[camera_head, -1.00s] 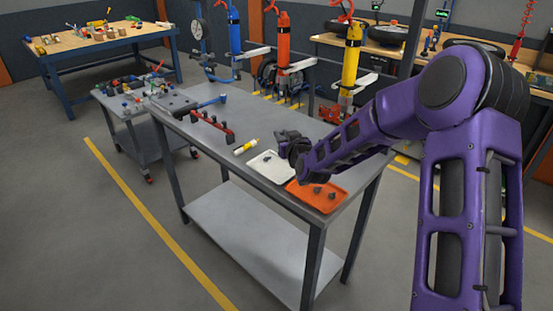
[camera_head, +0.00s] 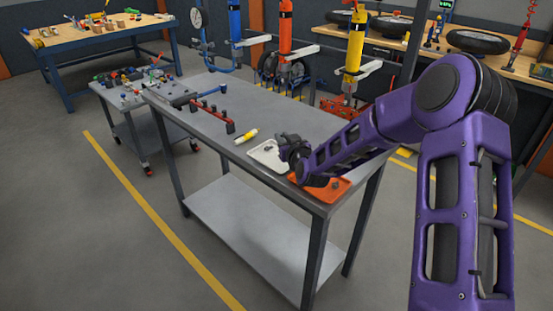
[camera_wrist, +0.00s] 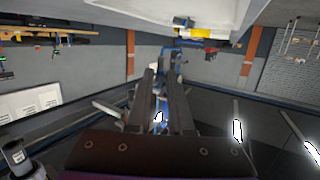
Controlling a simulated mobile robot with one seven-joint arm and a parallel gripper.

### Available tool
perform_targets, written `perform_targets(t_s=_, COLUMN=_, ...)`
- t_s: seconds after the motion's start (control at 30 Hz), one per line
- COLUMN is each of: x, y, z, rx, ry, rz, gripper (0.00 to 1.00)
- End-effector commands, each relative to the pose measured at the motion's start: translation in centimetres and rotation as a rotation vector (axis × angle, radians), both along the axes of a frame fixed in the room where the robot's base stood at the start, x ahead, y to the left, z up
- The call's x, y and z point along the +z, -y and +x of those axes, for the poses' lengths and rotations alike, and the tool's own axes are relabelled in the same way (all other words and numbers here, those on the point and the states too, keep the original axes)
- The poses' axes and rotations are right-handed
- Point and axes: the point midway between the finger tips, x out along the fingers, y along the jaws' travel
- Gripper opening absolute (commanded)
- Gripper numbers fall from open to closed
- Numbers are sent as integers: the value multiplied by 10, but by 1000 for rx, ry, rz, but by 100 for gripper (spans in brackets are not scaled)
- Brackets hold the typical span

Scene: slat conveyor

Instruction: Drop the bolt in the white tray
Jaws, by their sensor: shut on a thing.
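The white tray (camera_head: 262,159) lies on the grey workbench, with a small dark piece (camera_head: 268,149) on it. My gripper (camera_head: 282,143) is at the tray's right side, low over the bench, and hides part of it. In the wrist view my gripper (camera_wrist: 164,80) shows two dark, nearly parallel fingers with a narrow gap. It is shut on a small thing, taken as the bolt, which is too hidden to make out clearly. The orange tray (camera_head: 325,196) is just right of the white one, partly behind my arm, with at least one dark piece on it.
A yellow and white marker-like cylinder (camera_head: 246,136) lies left of the white tray; it also shows in the wrist view (camera_wrist: 205,33). A red rack (camera_head: 212,115) with dark blocks stands farther left. The bench top (camera_head: 275,112) behind the trays is clear.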

Motion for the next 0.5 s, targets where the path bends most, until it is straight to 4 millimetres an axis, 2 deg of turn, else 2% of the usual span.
perform_targets(t_s=0.13, x=1, y=0, z=0, rx=0, ry=1, rz=0, gripper=0)
perform_targets(t_s=0.17, x=1, y=0, z=0, rx=0, ry=1, rz=0, gripper=25)
perform_targets(t_s=0.33, x=1, y=0, z=0, rx=0, ry=0, rz=0, gripper=54)
perform_targets(t_s=0.5, x=1, y=0, z=0, rx=0, ry=0, rz=0, gripper=54)
